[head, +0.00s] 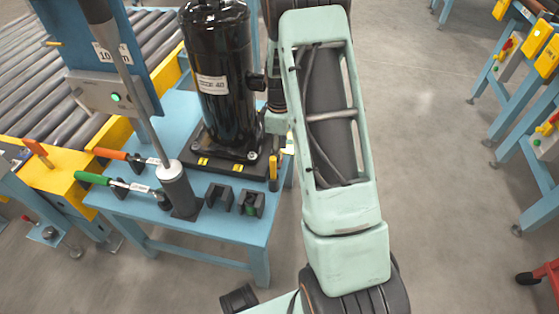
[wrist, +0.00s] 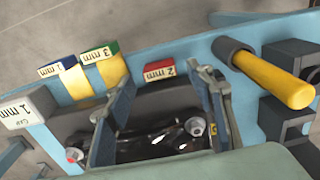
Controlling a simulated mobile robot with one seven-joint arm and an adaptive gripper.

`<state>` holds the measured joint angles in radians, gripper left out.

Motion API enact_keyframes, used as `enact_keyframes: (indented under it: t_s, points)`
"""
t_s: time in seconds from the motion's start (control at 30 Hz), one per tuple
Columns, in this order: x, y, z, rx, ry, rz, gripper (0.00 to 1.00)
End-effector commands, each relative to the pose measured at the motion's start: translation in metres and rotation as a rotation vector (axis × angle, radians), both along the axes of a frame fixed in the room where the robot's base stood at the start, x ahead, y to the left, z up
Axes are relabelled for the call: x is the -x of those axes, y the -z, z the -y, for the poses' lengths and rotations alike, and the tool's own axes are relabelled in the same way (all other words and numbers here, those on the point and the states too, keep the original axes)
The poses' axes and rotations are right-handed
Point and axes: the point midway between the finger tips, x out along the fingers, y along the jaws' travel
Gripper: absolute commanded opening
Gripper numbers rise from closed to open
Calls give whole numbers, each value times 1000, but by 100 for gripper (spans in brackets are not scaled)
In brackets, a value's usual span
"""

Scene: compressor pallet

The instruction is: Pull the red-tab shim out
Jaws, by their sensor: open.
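The red tab (wrist: 158,69) of a shim, marked 2 mm, shows in the wrist view, beyond and between my fingertips, closer to the right finger. The rest of that shim is hidden. My gripper (wrist: 166,84) is open, with its two fingers wide apart and nothing between them that I can see held. A blue tab (wrist: 57,66) marked 1 mm and a green tab (wrist: 98,53) marked 3 mm, on yellow shim strips, lie to the left. In the head view my arm hides the gripper and the tabs. The black compressor (head: 218,85) stands on a dark base.
A yellow-handled tool (wrist: 270,78) in a dark holder is right of my fingers. A grey block (wrist: 25,108) marked 1 mm is at left. The compressor stands on a blue table (head: 235,237) with orange (head: 112,154) and green (head: 92,178) clamp handles.

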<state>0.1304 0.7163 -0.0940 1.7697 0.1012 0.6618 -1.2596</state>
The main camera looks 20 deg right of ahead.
Motion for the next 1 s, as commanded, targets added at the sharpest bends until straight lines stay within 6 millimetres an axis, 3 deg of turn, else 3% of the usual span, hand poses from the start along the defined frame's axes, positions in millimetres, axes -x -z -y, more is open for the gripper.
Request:
enact_keyframes:
  t_s: [0.03, 0.2, 0.6, 1.0]
  points:
    - [0, 12, 0, 0, 0, -1, 49]
    - [0, 30, 0, 1, 0, 1, 49]
    - [-1, 35, 0, 1, 0, 2, 48]
    - [-1, 35, 0, 1, 0, 2, 4]
